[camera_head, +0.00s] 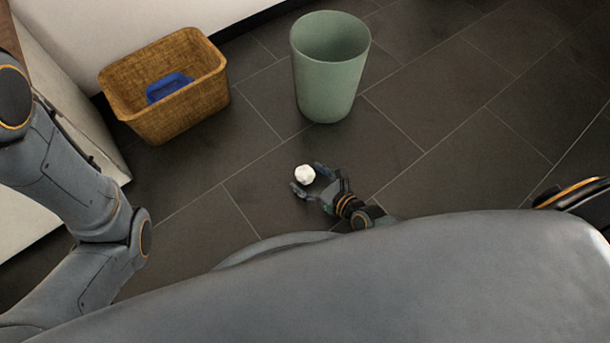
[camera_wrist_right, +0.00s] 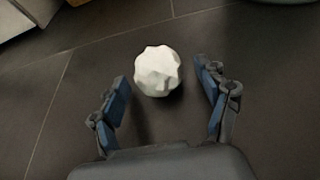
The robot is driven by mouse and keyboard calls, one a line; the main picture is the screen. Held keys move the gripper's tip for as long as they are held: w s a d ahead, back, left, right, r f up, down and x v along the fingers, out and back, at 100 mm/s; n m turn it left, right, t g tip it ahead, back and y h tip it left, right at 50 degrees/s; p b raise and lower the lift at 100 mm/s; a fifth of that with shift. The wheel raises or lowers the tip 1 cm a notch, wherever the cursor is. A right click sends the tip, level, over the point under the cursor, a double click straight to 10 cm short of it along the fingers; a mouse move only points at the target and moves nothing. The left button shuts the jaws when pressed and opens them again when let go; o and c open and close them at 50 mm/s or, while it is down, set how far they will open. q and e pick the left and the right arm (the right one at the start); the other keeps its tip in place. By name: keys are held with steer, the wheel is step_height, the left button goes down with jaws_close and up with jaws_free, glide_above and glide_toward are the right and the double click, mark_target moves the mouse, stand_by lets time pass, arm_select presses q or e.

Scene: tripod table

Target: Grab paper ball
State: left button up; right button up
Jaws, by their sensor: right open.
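A crumpled white paper ball (camera_head: 305,174) lies on the dark tiled floor in the head view. My right gripper (camera_head: 309,180) is open, with its fingertips close to the ball. In the right wrist view the ball (camera_wrist_right: 158,71) shows ahead of the gap between the two blue-padded fingers of the right gripper (camera_wrist_right: 162,88), at or just past the fingertips. I cannot tell whether either finger touches it. My left arm comes in at the left of the head view, but its gripper is not seen.
A green bin (camera_head: 327,85) stands behind the ball. A woven basket (camera_head: 185,118) with a blue object (camera_head: 168,86) in it stands at the back left, near the wall. The floor on the right is clear.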

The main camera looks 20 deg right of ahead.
steer(key=c, duration=0.8)
